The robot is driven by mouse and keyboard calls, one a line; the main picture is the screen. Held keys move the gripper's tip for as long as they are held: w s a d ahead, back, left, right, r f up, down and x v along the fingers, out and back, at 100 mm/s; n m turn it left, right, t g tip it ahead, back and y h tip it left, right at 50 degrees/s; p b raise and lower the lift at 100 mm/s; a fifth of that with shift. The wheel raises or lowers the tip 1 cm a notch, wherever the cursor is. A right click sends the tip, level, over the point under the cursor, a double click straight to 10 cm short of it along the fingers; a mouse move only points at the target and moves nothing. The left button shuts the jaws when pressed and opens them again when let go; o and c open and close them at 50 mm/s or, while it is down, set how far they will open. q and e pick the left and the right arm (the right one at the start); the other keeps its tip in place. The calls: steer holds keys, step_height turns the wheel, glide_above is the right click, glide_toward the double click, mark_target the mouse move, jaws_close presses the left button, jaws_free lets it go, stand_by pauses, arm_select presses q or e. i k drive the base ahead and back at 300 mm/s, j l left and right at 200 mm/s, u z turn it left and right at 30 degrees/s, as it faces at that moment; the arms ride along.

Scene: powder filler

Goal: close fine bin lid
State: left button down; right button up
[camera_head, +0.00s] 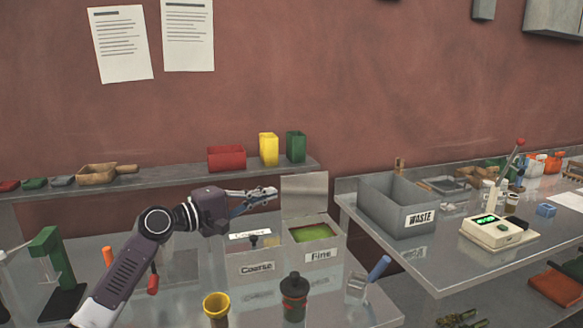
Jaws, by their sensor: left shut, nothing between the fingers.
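The fine bin (319,256) is a grey box with a "Fine" label, standing on the metal table. Its lid (305,194) is open and stands upright at the back edge. Green powder (308,232) shows inside. The coarse bin (257,267) stands directly left of it, with a flat top closed over it and a small dark knob. My left gripper (272,191) is shut and empty, above the back of the coarse bin and just left of the raised lid. A gap or contact between fingertips and lid is hard to tell. My right gripper is not in view.
A grey waste bin (391,207) and a scale (499,232) stand on the right table. A shelf with coloured containers (268,149) runs behind.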

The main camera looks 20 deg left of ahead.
mark_target(304, 194)
steer(key=i+j, duration=0.2)
steer(key=i, duration=0.2)
steer(key=i+j, duration=0.2)
steer(key=i, duration=0.15)
steer(key=i+j, duration=0.2)
steer(key=i, duration=0.2)
